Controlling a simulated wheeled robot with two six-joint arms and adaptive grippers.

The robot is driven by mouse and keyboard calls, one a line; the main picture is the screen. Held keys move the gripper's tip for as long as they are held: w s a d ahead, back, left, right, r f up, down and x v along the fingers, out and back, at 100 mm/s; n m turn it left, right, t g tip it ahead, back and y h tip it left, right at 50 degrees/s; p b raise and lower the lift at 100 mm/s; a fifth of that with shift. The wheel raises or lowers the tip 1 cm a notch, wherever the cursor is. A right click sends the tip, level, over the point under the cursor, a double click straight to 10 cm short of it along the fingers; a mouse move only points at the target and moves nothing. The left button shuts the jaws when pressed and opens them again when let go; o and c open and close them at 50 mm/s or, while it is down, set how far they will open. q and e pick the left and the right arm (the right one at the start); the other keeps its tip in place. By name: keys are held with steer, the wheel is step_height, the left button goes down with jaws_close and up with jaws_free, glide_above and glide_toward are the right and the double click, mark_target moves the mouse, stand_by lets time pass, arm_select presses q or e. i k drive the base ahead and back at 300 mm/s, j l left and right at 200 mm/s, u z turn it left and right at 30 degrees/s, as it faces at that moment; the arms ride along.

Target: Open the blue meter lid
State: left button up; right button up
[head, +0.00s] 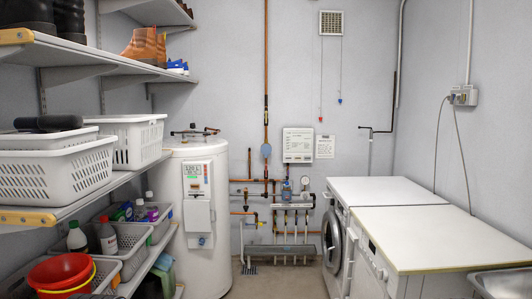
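All are far off and small; I cannot tell which is the blue meter, or whether a lid is open or shut. Neither of my grippers is in view.
A white water tank (205,225) stands left of the pipes. Left shelves hold white baskets (55,165); a red bucket (60,271) sits low. White-topped machines (385,190) and a metal sink (503,284) line the right. The floor (270,282) between is clear.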

mark_target(266, 149)
steer(key=i, duration=1.85)
